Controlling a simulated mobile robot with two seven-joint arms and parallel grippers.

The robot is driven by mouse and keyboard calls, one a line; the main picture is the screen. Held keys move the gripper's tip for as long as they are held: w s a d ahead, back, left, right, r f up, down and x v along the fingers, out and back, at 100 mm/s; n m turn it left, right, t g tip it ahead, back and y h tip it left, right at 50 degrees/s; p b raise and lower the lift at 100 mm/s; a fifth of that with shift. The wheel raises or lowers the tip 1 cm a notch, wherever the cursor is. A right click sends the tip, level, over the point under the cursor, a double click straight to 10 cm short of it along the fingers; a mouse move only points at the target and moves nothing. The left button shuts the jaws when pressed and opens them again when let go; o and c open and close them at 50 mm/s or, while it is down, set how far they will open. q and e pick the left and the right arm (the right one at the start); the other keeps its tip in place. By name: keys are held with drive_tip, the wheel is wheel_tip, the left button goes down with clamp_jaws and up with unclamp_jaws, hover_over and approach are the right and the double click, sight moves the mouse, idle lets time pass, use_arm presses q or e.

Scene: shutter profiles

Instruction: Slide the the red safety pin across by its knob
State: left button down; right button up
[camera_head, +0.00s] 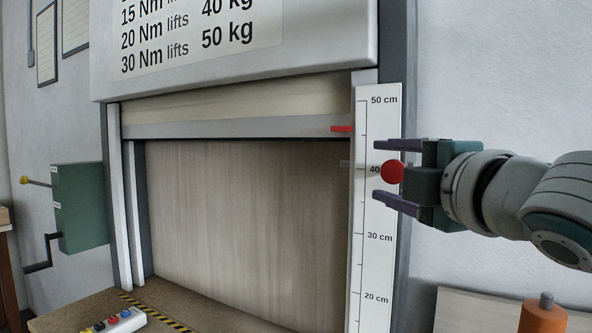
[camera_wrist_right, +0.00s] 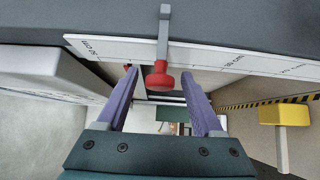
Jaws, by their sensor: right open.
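The red safety pin's round knob (camera_head: 392,172) sits at the measuring strip (camera_head: 377,215), near the 40 cm mark. A small grey piece (camera_head: 345,163) shows left of the strip at about the same height. In the wrist view the red knob (camera_wrist_right: 160,79) sits on a grey bar (camera_wrist_right: 164,32). My right gripper (camera_head: 378,171) is open, with one purple finger above the knob and one below, and gaps between. In the wrist view my right gripper (camera_wrist_right: 161,76) has the knob between its fingertips. My left gripper is not in view.
A raised shutter's bottom rail (camera_head: 230,127) bears a red pointer (camera_head: 341,129) above the knob. A green crank box (camera_head: 80,207) hangs at the left. A button box (camera_head: 115,322) and an orange cylinder (camera_head: 543,318) stand low in front. The wall at right is clear.

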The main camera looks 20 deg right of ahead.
drive_tip(key=s+p, duration=0.1)
drive_tip(key=s, duration=0.9)
drive_tip(key=shift+a, duration=0.35)
